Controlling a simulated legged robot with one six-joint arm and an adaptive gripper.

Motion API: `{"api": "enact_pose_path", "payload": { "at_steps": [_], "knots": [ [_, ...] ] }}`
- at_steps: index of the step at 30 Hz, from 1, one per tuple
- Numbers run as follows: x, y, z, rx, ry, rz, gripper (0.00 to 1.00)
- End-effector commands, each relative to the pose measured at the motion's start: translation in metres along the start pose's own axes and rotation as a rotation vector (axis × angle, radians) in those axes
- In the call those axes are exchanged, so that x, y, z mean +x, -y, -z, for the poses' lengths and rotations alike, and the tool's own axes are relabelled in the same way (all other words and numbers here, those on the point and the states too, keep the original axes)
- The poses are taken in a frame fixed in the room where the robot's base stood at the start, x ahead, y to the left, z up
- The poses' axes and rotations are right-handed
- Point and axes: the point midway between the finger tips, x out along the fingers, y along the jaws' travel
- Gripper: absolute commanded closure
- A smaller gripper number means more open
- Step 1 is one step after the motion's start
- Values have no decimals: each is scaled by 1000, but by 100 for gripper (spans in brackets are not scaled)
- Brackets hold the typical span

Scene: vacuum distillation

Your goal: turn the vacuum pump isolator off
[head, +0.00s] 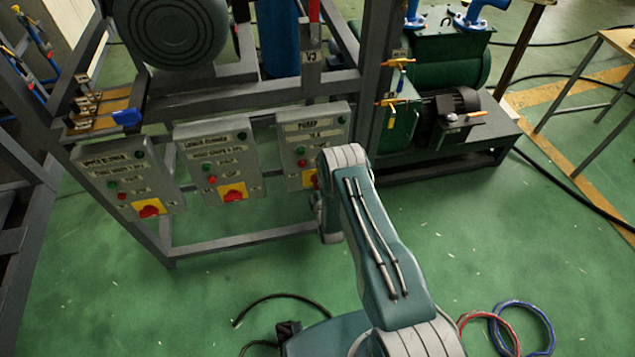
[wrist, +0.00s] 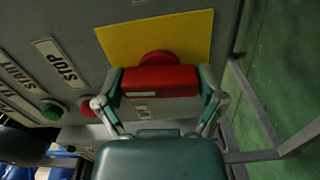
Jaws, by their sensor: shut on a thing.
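The grey pump control box (head: 312,135), with a "PUMP" label, hangs third from the left on the frame. Its red isolator handle (wrist: 160,79) sits on a yellow plate (wrist: 185,35), and the handle lies across the wrist view. My gripper (wrist: 160,90) is shut on the handle, one finger at each end. In the head view my arm hides the handle and gripper, and only an edge of the yellow plate (head: 308,179) shows. A red stop button (wrist: 87,107) and a green start button (wrist: 52,109) lie left of the handle in the wrist view.
Two similar boxes, the left one (head: 128,178) and the middle one (head: 217,160), have red handles on yellow plates. A green pump (head: 432,60) with a motor stands behind on the right. Hoses (head: 522,322) lie on the green floor, which is otherwise open in front.

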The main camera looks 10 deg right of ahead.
Motion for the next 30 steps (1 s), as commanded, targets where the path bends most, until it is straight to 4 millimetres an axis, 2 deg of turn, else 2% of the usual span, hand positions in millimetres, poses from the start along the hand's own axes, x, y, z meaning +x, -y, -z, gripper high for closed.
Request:
{"api": "enact_pose_path", "payload": {
  "at_steps": [9,24,25,26,30],
  "knots": [
    [-1,3,3,-105,-9,10,59],
    [-3,5,3,-122,-9,14,59],
    [-3,5,3,-122,-9,15,3],
    [-3,5,3,-122,-9,14,0],
    [-3,4,2,-121,-7,13,0]
  ]
}}
